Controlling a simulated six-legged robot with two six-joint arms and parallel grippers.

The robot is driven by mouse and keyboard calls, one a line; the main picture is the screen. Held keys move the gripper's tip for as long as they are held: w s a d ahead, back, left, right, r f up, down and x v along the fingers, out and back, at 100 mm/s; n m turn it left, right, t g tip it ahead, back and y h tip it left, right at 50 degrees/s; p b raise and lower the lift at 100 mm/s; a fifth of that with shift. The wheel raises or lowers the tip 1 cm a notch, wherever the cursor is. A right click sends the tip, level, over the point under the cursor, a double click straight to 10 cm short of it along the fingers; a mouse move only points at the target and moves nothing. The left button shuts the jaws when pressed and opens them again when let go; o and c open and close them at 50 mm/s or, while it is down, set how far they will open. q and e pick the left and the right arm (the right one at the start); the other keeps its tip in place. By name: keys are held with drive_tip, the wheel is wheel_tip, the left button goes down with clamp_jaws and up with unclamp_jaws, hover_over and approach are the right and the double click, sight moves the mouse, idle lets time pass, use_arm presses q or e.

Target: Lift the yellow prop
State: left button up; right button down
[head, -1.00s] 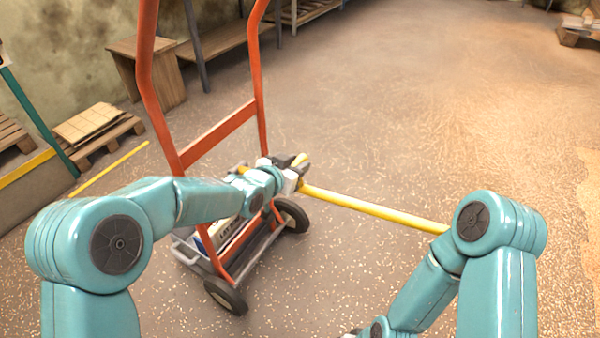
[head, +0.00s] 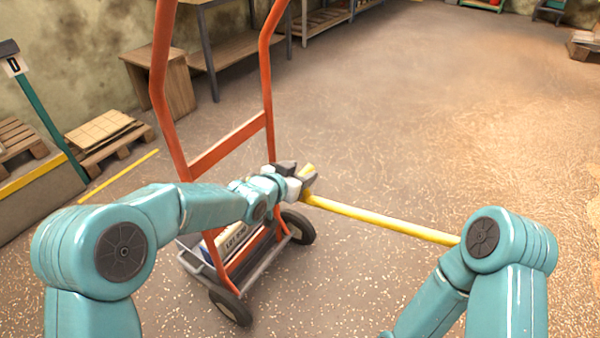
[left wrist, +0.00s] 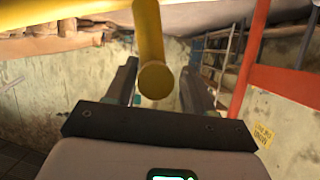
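The yellow prop (head: 385,221) is a long, thin bar. In the head view it slants from my left gripper (head: 308,178) down to the right, where my right arm hides its far end. My left gripper is around a yellow piece of it. In the left wrist view a yellow stub (left wrist: 151,45) with a round end stands between the two fingers, with small gaps visible beside it. A second yellow length crosses the upper left there. The fingers look open, on either side of the stub. My right gripper is out of view below my right arm.
An orange hand truck (head: 228,145) with black wheels stands behind my left arm, carrying a labelled box (head: 232,238). A pallet (head: 110,140), a wooden cabinet (head: 160,85) and benches line the back left.

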use_arm(q)
drive_tip(key=p+v, duration=0.2)
drive_tip(key=v, duration=1.4)
drive_tip(key=shift+s+a, duration=0.15)
